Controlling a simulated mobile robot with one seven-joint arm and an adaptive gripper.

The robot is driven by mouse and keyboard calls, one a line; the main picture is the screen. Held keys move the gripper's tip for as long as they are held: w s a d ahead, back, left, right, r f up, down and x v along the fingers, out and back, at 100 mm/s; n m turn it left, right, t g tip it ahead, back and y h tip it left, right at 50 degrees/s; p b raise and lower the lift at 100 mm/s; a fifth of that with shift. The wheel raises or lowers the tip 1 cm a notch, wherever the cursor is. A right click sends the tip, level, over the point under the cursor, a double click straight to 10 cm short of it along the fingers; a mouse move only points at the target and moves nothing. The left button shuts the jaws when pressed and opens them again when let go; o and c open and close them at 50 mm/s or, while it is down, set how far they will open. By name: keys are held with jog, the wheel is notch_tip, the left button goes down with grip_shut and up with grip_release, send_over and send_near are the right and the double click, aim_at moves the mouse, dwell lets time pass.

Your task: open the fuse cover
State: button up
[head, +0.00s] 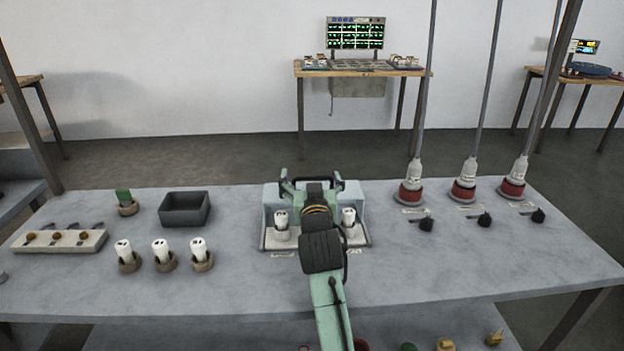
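The fuse box (268,240) sits at the middle of the table. It has a grey base with a white fuse (281,221) on the left and another (349,218) on the right. A pale blue panel (271,194), which looks like the fuse cover, shows at its back; I cannot tell its exact angle. My gripper (312,182) is over the back part of the box, its dark fingers spread left and right. It appears open, with nothing seen between the fingers. My wrist and forearm hide the middle of the box. Contact with the cover cannot be made out.
On the left are several white fuses in round holders (160,256), a dark open bin (184,209), a green piece (124,197) and a switch strip (58,241). The front right tabletop is clear.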

jog(key=shift+s+d, duration=0.1)
jog(key=s, duration=1.2)
